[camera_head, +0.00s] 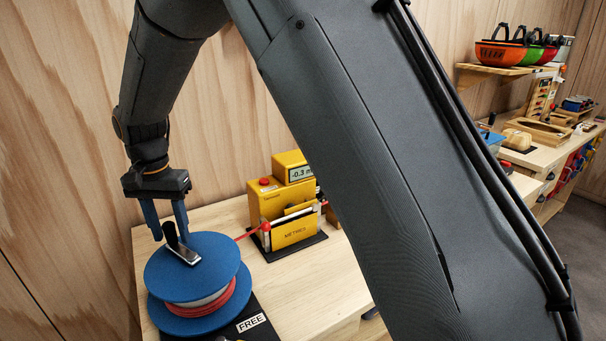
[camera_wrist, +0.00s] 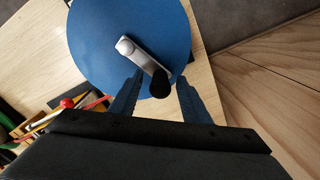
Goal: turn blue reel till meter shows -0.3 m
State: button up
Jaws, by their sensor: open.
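The blue reel (camera_head: 217,254) stands on the wooden bench at the lower left, with red cord wound between its discs. A silver crank arm (camera_head: 186,257) with a black handle (camera_head: 169,233) is on its top disc. In the wrist view, the crank's black handle (camera_wrist: 160,84) points toward my fingers. My gripper (camera_head: 170,232) is open, its two blue fingers on either side of the black handle. I cannot tell whether either finger touches it. The yellow meter (camera_head: 268,201) stands to the right of the reel. Its display (camera_head: 301,173) reads -0.3 m, with its right edge partly cut off by my arm.
A red cord (camera_head: 247,233) runs from the reel to the meter. A "FREE" label (camera_head: 251,323) lies on the black base beside the reel. My arm hides the middle of the view. The wooden wall is close behind the bench.

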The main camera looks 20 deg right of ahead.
notch_tip(320, 180, up, 8)
jog(key=shift+f+b, duration=0.2)
jog(key=shift+b, duration=0.95)
jog(key=shift+n+t, duration=0.4)
jog(key=shift+n, duration=0.1)
jog(key=d+f, duration=0.1)
jog(key=d, duration=0.3)
jog(key=s+d+f, duration=0.1)
jog(key=d, duration=0.3)
jog(key=d+f, duration=0.1)
jog(key=d, duration=0.3)
jog(key=shift+s+d+f, duration=0.2)
jog(key=shift+s+f, duration=0.05)
jog(key=s+d+f+n, duration=0.1)
jog(key=s+d+f, duration=0.3)
jog(key=s+d, duration=0.4)
jog(key=s+d+f+n, duration=0.1)
jog(key=s+d+f, duration=0.4)
jog(key=s+d, duration=0.3)
jog(key=d, duration=0.3)
jog(key=shift+f+n+t, duration=0.3)
jog(key=shift+n, duration=0.1)
jog(key=shift+c, duration=0.3)
